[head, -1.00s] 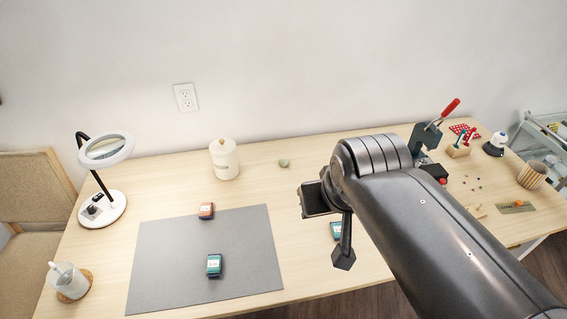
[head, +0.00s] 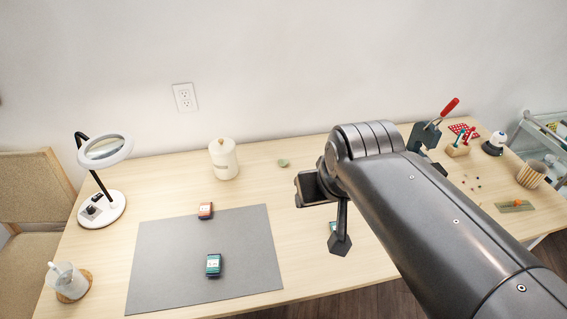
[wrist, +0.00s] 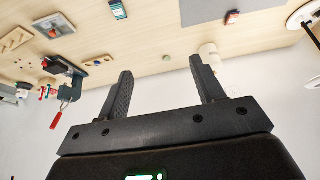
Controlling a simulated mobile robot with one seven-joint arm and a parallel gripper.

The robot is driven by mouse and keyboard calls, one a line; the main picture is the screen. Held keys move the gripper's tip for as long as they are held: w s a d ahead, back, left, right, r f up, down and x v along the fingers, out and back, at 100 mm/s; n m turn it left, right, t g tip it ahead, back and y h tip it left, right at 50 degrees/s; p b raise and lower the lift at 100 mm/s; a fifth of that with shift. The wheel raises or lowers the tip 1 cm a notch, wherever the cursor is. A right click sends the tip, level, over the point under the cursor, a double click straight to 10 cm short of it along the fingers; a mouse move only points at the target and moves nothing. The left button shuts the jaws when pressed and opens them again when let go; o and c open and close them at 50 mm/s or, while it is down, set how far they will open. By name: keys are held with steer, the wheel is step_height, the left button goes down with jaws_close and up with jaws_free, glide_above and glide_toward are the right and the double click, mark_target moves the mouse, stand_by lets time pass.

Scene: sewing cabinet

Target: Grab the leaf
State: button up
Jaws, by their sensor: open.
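A small green piece (head: 283,162), likely the leaf, lies on the table near the wall, right of the white canister. It is too small to make out its shape well. In the wrist view the small green piece (wrist: 166,58) shows beyond my fingertips, between them in the picture and apart from them. My gripper (wrist: 163,82) is open with nothing between its fingers. In the head view my arm hides much of my gripper, which is over the table to the right of and nearer than the green piece.
The white canister (head: 223,159) stands left of the green piece. A grey mat (head: 160,255) bears two small boxes; a magnifier lamp (head: 103,150) stands far left. A press with a red handle (head: 449,107) stands at right. The table around the green piece is clear.

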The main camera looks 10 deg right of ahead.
steer(key=w, duration=1.3)
steer(key=g, duration=0.1)
glide_above(284, 161)
steer(key=s, duration=0.6)
step_height(284, 161, down, 23)
steer(key=x, duration=0.7)
steer(key=w+x, duration=0.1)
steer(key=x, duration=0.3)
steer(key=shift+c, duration=0.5)
steer(key=c, duration=1.1)
steer(key=shift+c, duration=0.2)
